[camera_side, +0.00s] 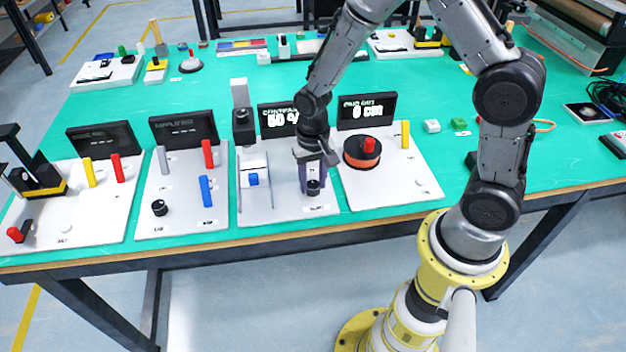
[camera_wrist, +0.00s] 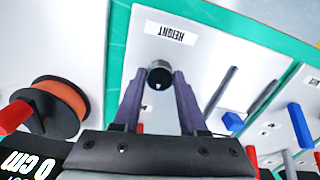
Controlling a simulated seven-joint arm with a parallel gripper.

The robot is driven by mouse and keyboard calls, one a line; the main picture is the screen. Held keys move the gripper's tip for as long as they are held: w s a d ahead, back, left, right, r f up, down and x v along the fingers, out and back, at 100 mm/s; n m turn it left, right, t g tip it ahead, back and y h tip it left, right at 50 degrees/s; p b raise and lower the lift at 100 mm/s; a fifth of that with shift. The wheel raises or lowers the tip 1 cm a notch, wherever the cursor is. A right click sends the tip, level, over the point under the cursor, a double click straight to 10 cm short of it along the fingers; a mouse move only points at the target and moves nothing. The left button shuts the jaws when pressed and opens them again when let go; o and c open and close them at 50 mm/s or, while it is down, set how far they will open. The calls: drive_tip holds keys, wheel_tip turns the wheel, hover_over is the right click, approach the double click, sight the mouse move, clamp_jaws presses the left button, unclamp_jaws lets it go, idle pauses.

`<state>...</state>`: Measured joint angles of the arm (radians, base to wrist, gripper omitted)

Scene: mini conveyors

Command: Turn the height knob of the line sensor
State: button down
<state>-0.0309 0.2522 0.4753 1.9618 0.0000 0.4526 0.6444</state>
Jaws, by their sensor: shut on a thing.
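The height knob (camera_wrist: 159,74) is a small black round knob with a white mark, on a white panel beside a printed HEIGHT label (camera_wrist: 170,33). In the side view the knob (camera_side: 313,187) is near the front of the panel (camera_side: 272,208). My gripper (camera_wrist: 160,79) has its two purple-grey fingers on either side of the knob and is shut on it. In the side view my gripper (camera_side: 313,180) reaches down over the panel and hides part of it. The sensor's black display (camera_side: 280,118) stands behind, partly covered by my arm, with a number that seems to read 50.
To the right is an orange spool (camera_side: 362,158) with a red handle and a 0 cm display (camera_side: 367,110). To the left on the same panel is a blue slider block (camera_side: 253,180) between rails. Further left are panels with red (camera_side: 207,153) and blue (camera_side: 206,191) levers.

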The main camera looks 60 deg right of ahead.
sight(313, 184)
drive_tip(key=n, duration=0.5)
drive_tip(key=shift+r+n, duration=0.1)
drive_tip(key=shift+n, duration=0.2)
drive_tip(key=n, duration=0.5)
drive_tip(key=shift+n, duration=0.4)
drive_tip(key=shift+c, duration=2.2)
unclamp_jaws()
wheel_tip(313, 184, up, 14)
